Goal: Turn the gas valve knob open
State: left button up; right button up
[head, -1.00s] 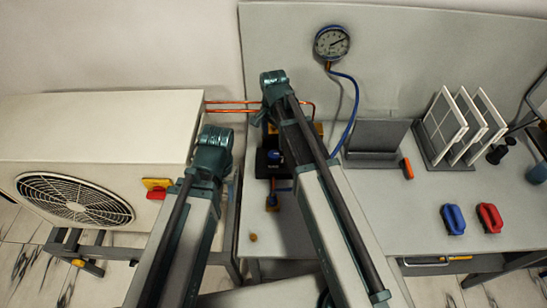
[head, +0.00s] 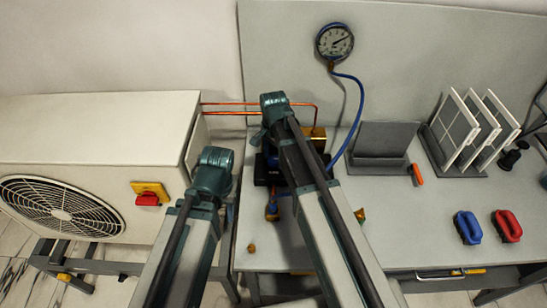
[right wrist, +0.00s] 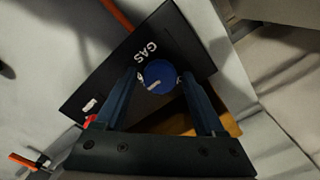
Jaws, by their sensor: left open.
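The blue round gas knob (right wrist: 158,77) sits on a black plate marked GAS (right wrist: 115,68) in the right wrist view. It has a pale pointer line on its face. My right gripper (right wrist: 160,76) is open, with one finger on each side of the knob. Narrow gaps seem to show between fingers and knob; contact cannot be told. In the head view my right arm (head: 300,150) reaches over the black gas box (head: 263,172) and hides much of it. My left gripper (head: 213,165) is at the end of the left arm, apart from the box; its fingers do not show clearly.
A gauge (head: 334,41) with a blue hose (head: 357,110) hangs on the back panel. Copper pipes (head: 230,104) run from the white outdoor unit (head: 95,130).

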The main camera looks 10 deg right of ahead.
grip_shut()
jog(key=n, duration=0.4)
jog(key=shift+n, duration=0.4)
jog(key=n, duration=0.4)
jog(key=shift+n, duration=0.3)
jog(key=n, duration=0.4)
jog(key=shift+n, duration=2.4)
